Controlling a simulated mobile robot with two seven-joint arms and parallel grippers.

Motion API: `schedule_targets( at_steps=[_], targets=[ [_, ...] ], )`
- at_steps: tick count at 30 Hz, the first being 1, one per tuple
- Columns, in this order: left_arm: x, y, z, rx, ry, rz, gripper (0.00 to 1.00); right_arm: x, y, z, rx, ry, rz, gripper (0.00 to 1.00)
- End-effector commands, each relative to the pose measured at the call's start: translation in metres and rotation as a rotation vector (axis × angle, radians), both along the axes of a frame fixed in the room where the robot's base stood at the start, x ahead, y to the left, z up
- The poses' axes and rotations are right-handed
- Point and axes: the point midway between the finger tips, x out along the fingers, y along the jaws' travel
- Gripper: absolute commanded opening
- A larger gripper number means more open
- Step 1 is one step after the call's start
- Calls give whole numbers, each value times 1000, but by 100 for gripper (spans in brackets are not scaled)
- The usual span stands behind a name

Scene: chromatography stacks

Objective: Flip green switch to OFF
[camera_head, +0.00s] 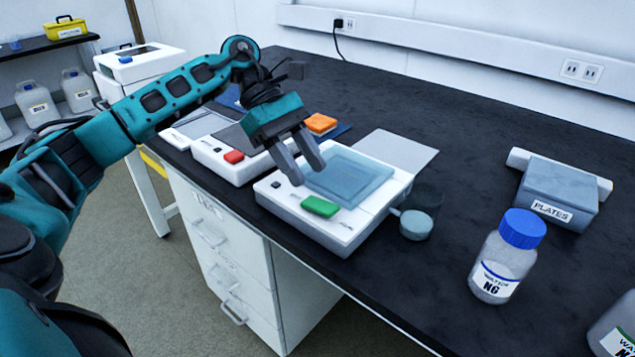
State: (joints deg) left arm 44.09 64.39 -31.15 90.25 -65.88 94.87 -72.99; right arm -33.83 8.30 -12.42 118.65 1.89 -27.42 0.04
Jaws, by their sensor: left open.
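The green switch (320,206) is on the front panel of a white device (335,229) with a blue-grey translucent top plate (352,176). It stands near the front edge of the black bench. The switch's tilt is too small to read. My left gripper (308,174) is open and empty. Its grey fingers point down above the device, just behind and left of the green switch, and appear apart from it. My right gripper is not in view.
A similar white device with a red switch (233,157) stands to the left. An orange block (320,123) lies behind. A round grey cup (416,224) sits right of the green-switch device. A blue-capped bottle (503,256) and a PLATES box (556,194) stand farther right. The bench middle is clear.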

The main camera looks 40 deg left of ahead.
Motion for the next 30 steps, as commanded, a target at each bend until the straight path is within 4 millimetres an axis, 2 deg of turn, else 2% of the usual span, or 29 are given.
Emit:
schedule_targets(
  at_steps=[1,3,10,30],
  targets=[
    [1,9,12,-1,-3,4,43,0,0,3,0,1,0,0],
    [2,19,23,-1,-3,3,43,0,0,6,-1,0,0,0],
    [4,41,45,-1,-2,2,43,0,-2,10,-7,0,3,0],
    [3,46,49,-1,0,0,43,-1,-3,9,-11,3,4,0]
  ],
)
